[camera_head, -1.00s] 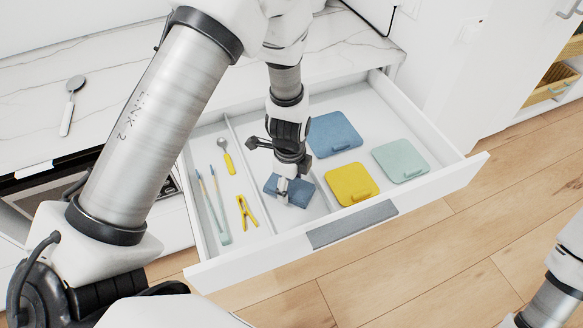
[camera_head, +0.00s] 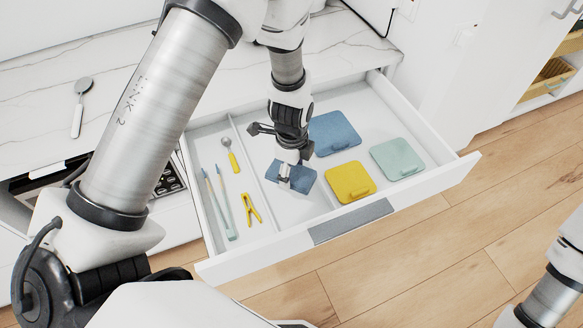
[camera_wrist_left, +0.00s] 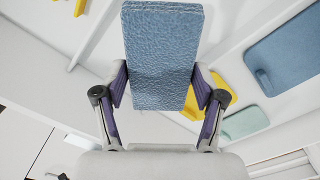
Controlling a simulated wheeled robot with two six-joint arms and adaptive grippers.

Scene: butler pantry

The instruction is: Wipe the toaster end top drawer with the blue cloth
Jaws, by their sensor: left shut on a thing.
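The top drawer (camera_head: 257,257) is pulled open below the marble counter. My left gripper (camera_head: 288,178) is inside it, shut on the blue cloth (camera_head: 304,180). The cloth is a small textured blue rectangle, low over the drawer floor just right of the long divider (camera_head: 243,145). I cannot tell whether it touches the floor. In the left wrist view the cloth (camera_wrist_left: 162,55) sits between the two fingers of the left gripper (camera_wrist_left: 160,104). My right gripper is out of view; part of my right arm shows at the lower right.
Right of the cloth lie a blue lid-like square (camera_head: 334,133), a yellow one (camera_head: 350,182) and a mint one (camera_head: 397,158). Left of the divider lie a yellow-handled spoon (camera_head: 231,155), toothbrush-like sticks (camera_head: 220,205) and a yellow peg-like item (camera_head: 251,209). Another spoon (camera_head: 79,105) is on the counter.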

